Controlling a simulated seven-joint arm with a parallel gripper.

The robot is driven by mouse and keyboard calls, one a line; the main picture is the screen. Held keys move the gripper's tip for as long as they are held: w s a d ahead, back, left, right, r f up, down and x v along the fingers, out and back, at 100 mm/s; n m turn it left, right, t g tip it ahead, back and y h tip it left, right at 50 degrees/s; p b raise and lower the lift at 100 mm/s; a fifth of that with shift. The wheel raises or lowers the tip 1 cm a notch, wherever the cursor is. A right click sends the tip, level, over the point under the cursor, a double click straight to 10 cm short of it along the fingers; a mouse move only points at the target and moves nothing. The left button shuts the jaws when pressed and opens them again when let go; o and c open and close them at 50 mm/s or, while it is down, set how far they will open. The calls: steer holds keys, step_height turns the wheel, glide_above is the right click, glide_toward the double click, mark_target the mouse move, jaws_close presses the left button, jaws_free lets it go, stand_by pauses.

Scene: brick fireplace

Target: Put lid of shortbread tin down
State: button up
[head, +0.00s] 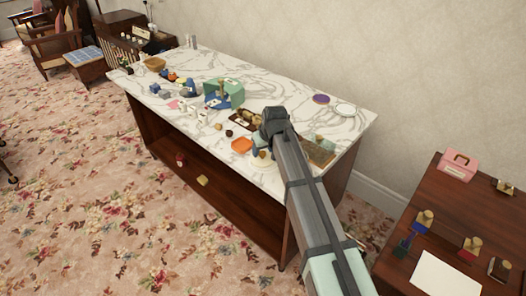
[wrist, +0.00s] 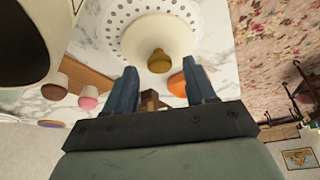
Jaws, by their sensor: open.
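A white round lid-like piece with a brown-gold knob (wrist: 159,60) lies in front of my gripper in the wrist view, on a white base with dark dots (wrist: 124,14). I take it for the shortbread tin's lid, but no label shows. My gripper (wrist: 161,72) is open, its two blue fingers apart on either side of the knob's near end. Whether they touch it I cannot tell. In the head view my arm reaches over the marble-topped table (head: 330,118), and a pale round piece (head: 264,160) shows partly beside it.
An orange tray (head: 242,145) lies left of the arm, with a wooden board (head: 320,152) to its right. A green box (head: 224,92) and several small items crowd the table's left half. A purple disc (head: 321,99) and a white plate (head: 345,109) lie near the back edge.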

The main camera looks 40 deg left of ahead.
steer(key=v, duration=1)
steer(key=shift+r, duration=0.35)
steer(key=shift+d, duration=0.15)
